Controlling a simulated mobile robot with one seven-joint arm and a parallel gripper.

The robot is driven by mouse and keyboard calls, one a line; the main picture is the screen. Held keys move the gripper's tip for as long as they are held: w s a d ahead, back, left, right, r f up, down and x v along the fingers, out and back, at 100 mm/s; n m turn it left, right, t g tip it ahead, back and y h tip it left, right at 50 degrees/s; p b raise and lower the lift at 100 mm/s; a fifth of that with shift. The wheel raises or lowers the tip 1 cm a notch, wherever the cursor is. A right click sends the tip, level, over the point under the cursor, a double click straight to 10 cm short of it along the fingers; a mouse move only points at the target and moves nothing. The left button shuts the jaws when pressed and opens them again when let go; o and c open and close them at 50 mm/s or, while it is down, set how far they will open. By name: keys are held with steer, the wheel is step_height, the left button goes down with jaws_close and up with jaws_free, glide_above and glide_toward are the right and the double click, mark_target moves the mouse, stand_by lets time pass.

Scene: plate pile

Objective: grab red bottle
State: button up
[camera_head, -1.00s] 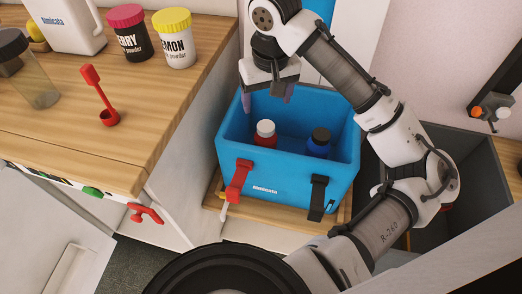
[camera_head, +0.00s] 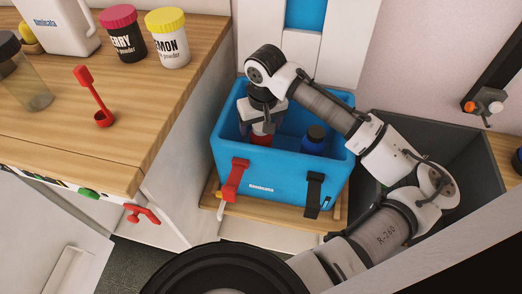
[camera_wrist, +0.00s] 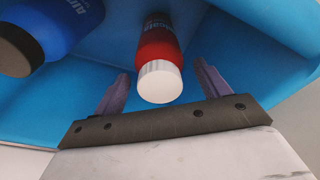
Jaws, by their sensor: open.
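The red bottle (camera_head: 262,139) with a white cap stands inside the blue crate (camera_head: 268,183). In the head view my gripper (camera_head: 262,130) is down inside the crate from above.
A blue bottle (camera_head: 314,140) with a black cap stands right of the red one in the crate; it also shows in the wrist view (camera_wrist: 60,28). Crate walls surround my gripper. A wooden counter (camera_head: 150,95) with jars is at left, a grey bin (camera_head: 455,150) at right.

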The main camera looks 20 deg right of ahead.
jaws_close()
stand_by(0.5)
steer(key=shift+r, duration=0.1)
